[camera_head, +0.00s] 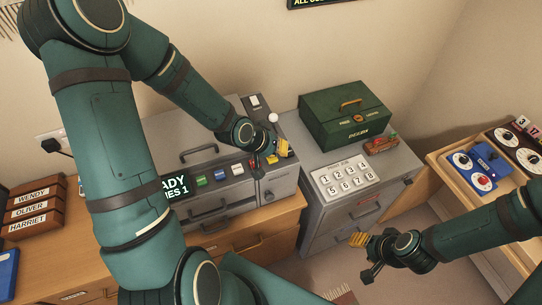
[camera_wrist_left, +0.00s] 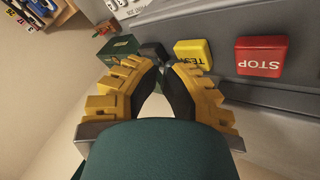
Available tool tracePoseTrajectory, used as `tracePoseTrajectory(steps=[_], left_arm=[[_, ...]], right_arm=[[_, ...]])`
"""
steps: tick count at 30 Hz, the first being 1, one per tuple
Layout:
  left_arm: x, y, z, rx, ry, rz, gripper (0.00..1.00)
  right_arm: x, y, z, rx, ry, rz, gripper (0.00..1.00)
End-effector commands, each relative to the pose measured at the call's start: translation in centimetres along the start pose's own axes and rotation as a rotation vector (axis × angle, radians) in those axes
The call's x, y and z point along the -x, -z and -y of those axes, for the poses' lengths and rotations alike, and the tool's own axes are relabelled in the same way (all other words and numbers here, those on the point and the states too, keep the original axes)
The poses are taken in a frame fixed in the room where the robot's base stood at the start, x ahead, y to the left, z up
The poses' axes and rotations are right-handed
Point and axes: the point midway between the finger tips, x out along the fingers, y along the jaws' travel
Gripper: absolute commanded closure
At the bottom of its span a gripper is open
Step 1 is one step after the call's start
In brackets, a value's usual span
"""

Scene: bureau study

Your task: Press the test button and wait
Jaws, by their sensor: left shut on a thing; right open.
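The yellow test button (camera_head: 271,159) sits at the right end of a row of buttons on the grey machine (camera_head: 283,186). In the left wrist view the test button (camera_wrist_left: 193,53) is just beyond my fingertips, beside the red STOP button (camera_wrist_left: 258,58). My left gripper (camera_head: 284,149) hangs over the machine's right end. Its fingers (camera_wrist_left: 162,68) come together by a small dark thing (camera_wrist_left: 152,49) that I cannot identify. Contact with the test button is not clear. My right gripper (camera_head: 362,246) is open and empty, in front of the grey cabinet.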

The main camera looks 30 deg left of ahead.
Motion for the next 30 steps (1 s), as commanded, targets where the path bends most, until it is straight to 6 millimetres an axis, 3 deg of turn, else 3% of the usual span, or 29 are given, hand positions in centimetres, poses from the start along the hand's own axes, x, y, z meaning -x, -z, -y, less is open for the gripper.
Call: tracePoseTrajectory(steps=[21,30], left_arm=[[-0.65,-0.36,0.35,0.000,0.000,0.000,1.00],[-0.09,-0.07,0.05,0.000,0.000,0.001,1.00]], right_arm=[[-0.65,-0.09,-0.25,0.000,0.000,0.000,0.53],[-0.07,-0.01,-0.03,0.000,0.000,0.000,0.53]])
